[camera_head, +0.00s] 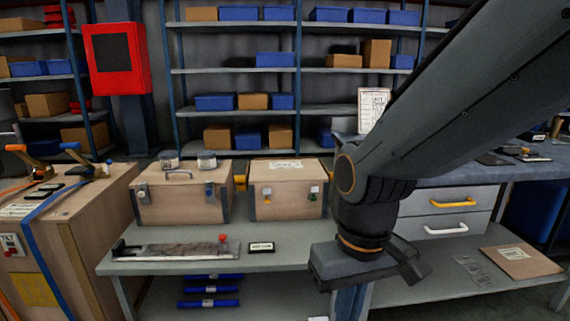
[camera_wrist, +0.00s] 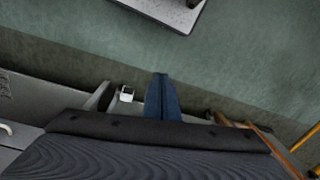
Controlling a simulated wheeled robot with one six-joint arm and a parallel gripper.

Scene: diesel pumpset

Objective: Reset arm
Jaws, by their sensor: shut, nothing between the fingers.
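My arm comes in from the upper right in the head view and bends down at a dark joint. My gripper (camera_head: 366,268) hangs below it, dark grey, in front of the right end of the grey bench (camera_head: 215,262). It is shut and empty, apart from the wooden boxes and tools.
Two wooden latched boxes (camera_head: 183,203) (camera_head: 288,197) stand on the bench behind a flat metal tool (camera_head: 175,251) and a small labelled plate (camera_head: 261,247). A wooden cabinet (camera_head: 84,215) stands left. White drawers (camera_head: 445,223) are right of my gripper. Shelves line the back.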

